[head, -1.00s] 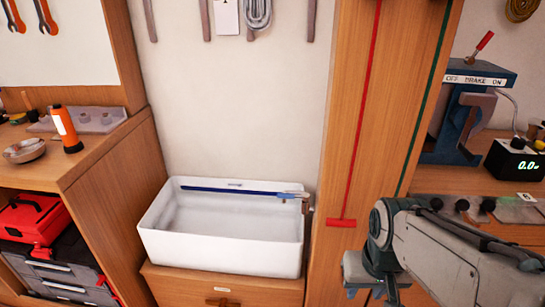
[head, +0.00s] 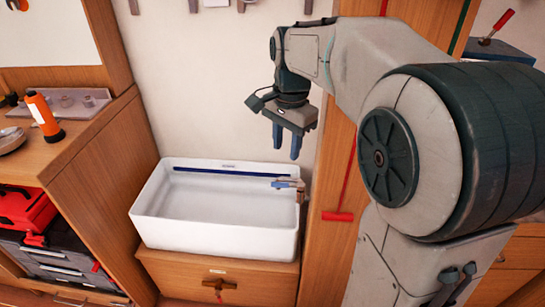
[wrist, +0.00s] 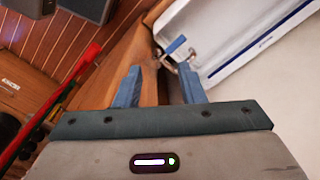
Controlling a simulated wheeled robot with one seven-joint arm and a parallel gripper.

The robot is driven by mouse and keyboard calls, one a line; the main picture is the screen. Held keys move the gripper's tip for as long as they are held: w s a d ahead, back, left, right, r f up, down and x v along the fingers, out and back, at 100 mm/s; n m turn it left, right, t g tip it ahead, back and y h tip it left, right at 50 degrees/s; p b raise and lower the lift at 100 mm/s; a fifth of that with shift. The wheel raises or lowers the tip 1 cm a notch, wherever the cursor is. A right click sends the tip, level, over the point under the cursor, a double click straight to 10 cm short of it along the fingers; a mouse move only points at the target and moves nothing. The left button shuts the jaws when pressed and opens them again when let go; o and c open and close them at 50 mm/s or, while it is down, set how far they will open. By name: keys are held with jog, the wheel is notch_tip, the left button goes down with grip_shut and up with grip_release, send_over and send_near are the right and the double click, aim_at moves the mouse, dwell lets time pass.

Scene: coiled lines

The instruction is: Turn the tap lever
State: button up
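The tap (head: 299,188) stands at the right rim of the white basin (head: 150,225), with a short blue lever (head: 283,184) pointing left over the basin. My gripper (head: 286,150) hangs above the basin's back right part, fingers down, apart from the tap. Its two blue fingers are spread with nothing between them. In the wrist view the blue lever (wrist: 175,45) and the metal tap body (wrist: 184,64) lie beyond the fingertips, closer to the right finger. My gripper also shows there (wrist: 160,75), open. The tap's lower part is hidden.
A wooden post with a red strip and red bar (head: 338,216) stands right of the basin. A wooden cabinet with a cross-shaped handle (head: 219,284) is below it. A bench with an orange torch (head: 43,116) and a red toolbox (head: 25,210) are at left.

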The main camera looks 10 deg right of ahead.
jog(key=w+m+g, duration=0.2)
jog(key=w+m, duration=0.4)
jog(key=m, duration=0.2)
jog(key=m+b, duration=0.2)
jog(key=b, duration=0.2)
send_near(287, 185)
jog(key=f, duration=0.2)
jog(key=a+f, duration=0.1)
jog(key=f, duration=0.2)
jog(key=a+f, duration=0.1)
jog(key=f, duration=0.2)
grip_shut()
